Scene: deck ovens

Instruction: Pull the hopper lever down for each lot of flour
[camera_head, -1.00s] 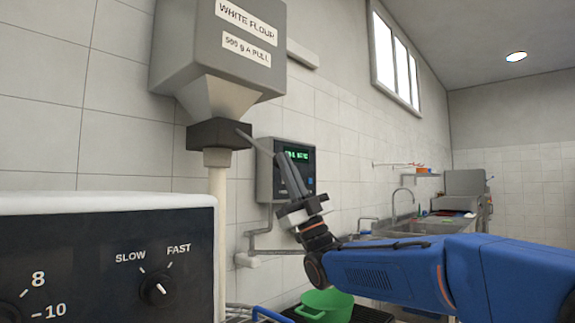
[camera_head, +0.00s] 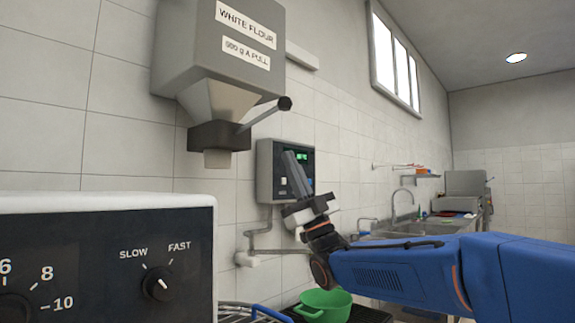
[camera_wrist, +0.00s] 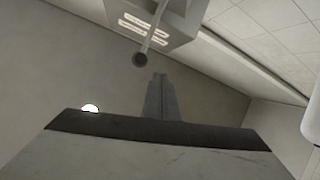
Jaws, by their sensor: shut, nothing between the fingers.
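The grey flour hopper (camera_head: 190,50) hangs on the tiled wall, labelled WHITE FLOUR, with a second label about grams a pull. Its lever (camera_head: 262,115) slants up to the right from the dark outlet block and ends in a dark round knob (camera_head: 284,103). No flour falls from the spout (camera_head: 217,159). My gripper (camera_head: 294,154) is shut and empty, below and slightly right of the knob, apart from it. In the wrist view the shut fingers (camera_wrist: 160,76) point up towards the knob (camera_wrist: 139,60), with a gap between them.
A wall box with a green display (camera_head: 266,170) is behind my gripper; its reading is unclear. A green bowl (camera_head: 326,313) sits low at the bottom. A white-topped machine with dials (camera_head: 100,204) fills the lower left. A sink and tap (camera_head: 394,207) are further back.

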